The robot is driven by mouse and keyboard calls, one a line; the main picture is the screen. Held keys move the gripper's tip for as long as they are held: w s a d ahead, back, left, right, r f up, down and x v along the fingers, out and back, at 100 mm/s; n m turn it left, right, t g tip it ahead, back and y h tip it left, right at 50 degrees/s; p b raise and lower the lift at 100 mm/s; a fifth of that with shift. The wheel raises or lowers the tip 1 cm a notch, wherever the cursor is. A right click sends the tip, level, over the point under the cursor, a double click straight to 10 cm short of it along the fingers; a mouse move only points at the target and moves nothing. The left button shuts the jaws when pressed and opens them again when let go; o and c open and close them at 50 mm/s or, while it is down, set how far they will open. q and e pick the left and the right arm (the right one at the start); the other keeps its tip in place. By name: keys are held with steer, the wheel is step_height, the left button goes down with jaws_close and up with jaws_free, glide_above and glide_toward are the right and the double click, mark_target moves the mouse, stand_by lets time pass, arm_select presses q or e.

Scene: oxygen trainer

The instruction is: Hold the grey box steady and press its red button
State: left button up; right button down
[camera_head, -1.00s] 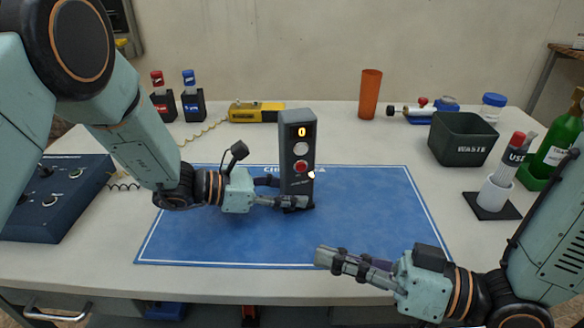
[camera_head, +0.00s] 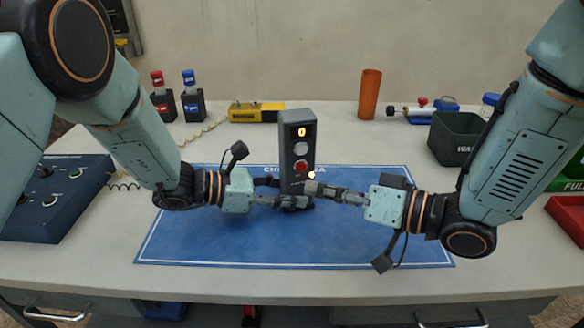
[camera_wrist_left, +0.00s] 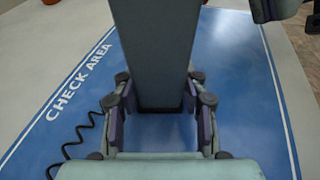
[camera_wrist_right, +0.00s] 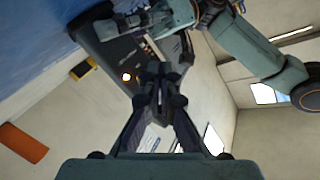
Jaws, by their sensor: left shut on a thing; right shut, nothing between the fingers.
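The grey box (camera_head: 297,132) stands upright on the blue mat (camera_head: 220,240). Its front has a lit "0" display, a pale round button and, below it, the red button (camera_head: 300,166). A small light glows beside the red button. My left gripper (camera_head: 282,193) is shut on the box's lower part; the left wrist view shows the box (camera_wrist_left: 155,45) between its fingers. My right gripper (camera_head: 310,188) is shut and empty, its tips just below the red button in the head view. I cannot tell whether they touch the box. The right wrist view shows the tips (camera_wrist_right: 160,72) near the box's front.
A blue control panel (camera_head: 58,212) stands at the left. The front of the mat is clear.

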mark_target(288, 174)
arm_select(q)
steer(key=shift+f, duration=0.1)
arm_select(e)
steer(key=shift+w+a, duration=0.2)
steer(key=shift+w, duration=0.4)
steer(key=shift+w+a, duration=0.15)
steer(key=shift+w, duration=0.45)
steer(key=shift+w, duration=0.15)
stand_by(0.4)
steer(key=shift+w+a, duration=0.1)
steer(key=shift+w, duration=0.25)
steer(key=shift+s, duration=0.45)
steer(key=s+d, duration=0.2)
steer(key=s, duration=0.3)
steer(key=shift+s, duration=0.4)
stand_by(0.4)
